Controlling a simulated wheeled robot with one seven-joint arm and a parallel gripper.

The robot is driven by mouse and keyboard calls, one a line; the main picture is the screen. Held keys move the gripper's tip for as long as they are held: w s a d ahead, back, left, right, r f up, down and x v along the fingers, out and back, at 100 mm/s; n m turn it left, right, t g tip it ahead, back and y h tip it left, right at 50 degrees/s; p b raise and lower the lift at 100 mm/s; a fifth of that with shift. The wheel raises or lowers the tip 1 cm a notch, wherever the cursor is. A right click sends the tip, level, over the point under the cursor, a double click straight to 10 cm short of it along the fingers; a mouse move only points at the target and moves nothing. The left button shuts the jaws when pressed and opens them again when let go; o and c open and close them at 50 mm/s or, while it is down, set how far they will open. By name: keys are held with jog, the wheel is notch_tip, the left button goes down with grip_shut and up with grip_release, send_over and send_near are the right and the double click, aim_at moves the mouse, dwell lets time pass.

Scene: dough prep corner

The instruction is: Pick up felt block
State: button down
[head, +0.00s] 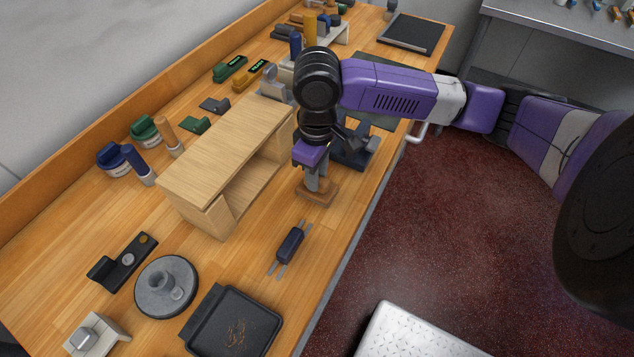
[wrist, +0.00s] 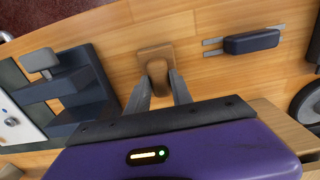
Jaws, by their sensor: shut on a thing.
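The felt block looks to be the brown block (head: 316,193) with a wide flat base, near the table's front edge, right of the wooden shelf box. It also shows in the wrist view (wrist: 154,54), with a narrower upper part running down between the fingers. My gripper (head: 318,179) points down over it, its fingers shut on that upper part. The fingers also show in the wrist view (wrist: 159,80), one on each side. The block is at or very near the tabletop; I cannot tell whether it touches.
The light wooden shelf box (head: 222,152) stands close left of my gripper. A dark blue tool with metal prongs (head: 290,245) lies nearer the camera. A dark blue stand (head: 352,152) is just behind. A black tray (head: 232,322) and grey round weight (head: 150,296) are in front.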

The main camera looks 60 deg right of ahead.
jog(key=shift+r, duration=0.15)
notch_tip(320, 180, up, 20)
jog(key=p, duration=0.3)
jog(key=c, duration=1.9)
grip_release()
grip_shut()
jog(key=shift+f, duration=0.2)
